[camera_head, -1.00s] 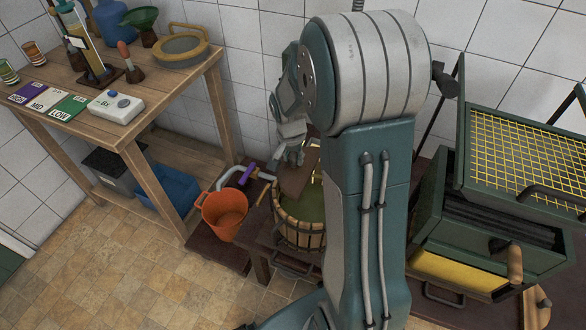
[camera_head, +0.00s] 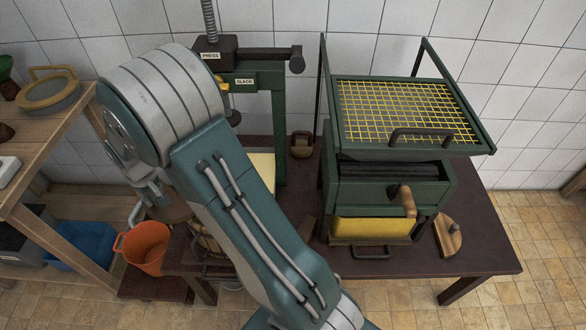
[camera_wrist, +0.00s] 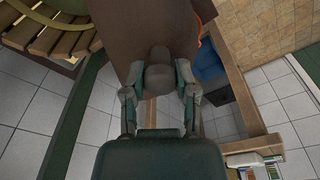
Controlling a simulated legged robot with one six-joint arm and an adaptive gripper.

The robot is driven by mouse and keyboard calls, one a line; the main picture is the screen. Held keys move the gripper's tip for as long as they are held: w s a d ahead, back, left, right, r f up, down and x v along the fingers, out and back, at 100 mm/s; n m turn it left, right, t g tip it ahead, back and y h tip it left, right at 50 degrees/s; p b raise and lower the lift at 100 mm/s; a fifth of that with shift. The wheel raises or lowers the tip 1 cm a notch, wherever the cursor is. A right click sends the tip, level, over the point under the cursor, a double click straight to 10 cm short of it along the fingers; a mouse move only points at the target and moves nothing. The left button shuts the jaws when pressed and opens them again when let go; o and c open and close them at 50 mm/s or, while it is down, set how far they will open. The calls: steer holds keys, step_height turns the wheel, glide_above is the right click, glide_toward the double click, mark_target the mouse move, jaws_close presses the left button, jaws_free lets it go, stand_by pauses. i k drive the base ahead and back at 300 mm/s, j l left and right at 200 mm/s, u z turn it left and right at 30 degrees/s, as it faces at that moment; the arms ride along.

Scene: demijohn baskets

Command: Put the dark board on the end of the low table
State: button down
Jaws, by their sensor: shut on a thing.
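My gripper (camera_wrist: 160,90) is shut on the grey-brown knob of the dark board (camera_wrist: 158,28), which extends beyond the fingers in the wrist view. The board is held up near the slatted wooden tub, seen at upper left in the wrist view (camera_wrist: 45,30). The low table (camera_head: 478,258) is dark red-brown. Its right end has bare surface around a lighter, rounded wooden piece (camera_head: 449,238).
A green box with a yellow grid (camera_head: 405,112) stands on the low table, and a green press (camera_head: 270,85) stands behind. An orange bucket (camera_head: 146,246) is at left, by the wooden shelf table (camera_head: 45,235). My arm hides the table's left part.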

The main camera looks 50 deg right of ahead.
mark_target(485, 233)
steer(key=k+l, duration=0.25)
steer(key=k, duration=0.15)
steer(key=k+l, duration=0.2)
steer(key=k, duration=0.2)
steer(key=k+l, duration=0.25)
steer(key=k, duration=0.15)
steer(key=k+l+z, duration=0.4)
steer(key=k+l, duration=0.45)
steer(key=k, duration=0.1)
